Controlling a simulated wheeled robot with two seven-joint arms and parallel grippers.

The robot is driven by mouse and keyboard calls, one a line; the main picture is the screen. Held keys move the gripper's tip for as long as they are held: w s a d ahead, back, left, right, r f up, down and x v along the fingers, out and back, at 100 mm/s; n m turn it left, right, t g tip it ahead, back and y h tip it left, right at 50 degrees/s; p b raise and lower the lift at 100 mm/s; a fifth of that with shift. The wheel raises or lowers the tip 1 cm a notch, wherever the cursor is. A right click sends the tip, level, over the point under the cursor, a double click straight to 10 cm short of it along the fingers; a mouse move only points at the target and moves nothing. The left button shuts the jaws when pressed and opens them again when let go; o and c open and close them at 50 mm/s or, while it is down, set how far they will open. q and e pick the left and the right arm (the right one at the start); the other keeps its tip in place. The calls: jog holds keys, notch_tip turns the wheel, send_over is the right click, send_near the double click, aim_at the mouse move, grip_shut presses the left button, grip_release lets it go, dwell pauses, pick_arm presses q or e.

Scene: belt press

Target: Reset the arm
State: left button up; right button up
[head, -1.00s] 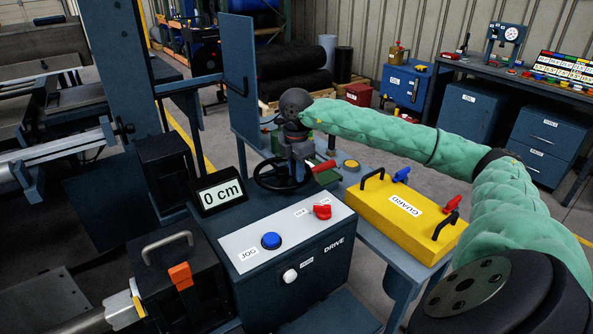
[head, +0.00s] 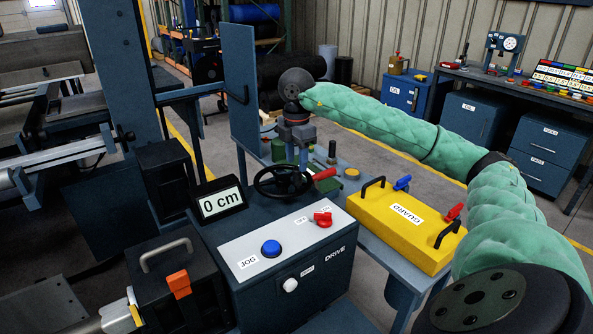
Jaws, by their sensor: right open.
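My right arm, in a quilted green sleeve, reaches in from the right side of the head view. Its gripper (head: 291,162) points down behind the black handwheel (head: 283,182) and looks apart from it. The jaws are open, with nothing seen between them; the fingertips are small and partly lost against the things behind. My left gripper is not in view.
The drive box with a blue JOG button (head: 271,248) and red switch (head: 322,219) stands in front. A blue upright panel (head: 240,85) stands just left of the gripper.

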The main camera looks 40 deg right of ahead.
jog(key=shift+r, duration=0.6)
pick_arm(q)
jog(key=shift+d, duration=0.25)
pick_arm(e)
jog(key=shift+r, duration=0.1)
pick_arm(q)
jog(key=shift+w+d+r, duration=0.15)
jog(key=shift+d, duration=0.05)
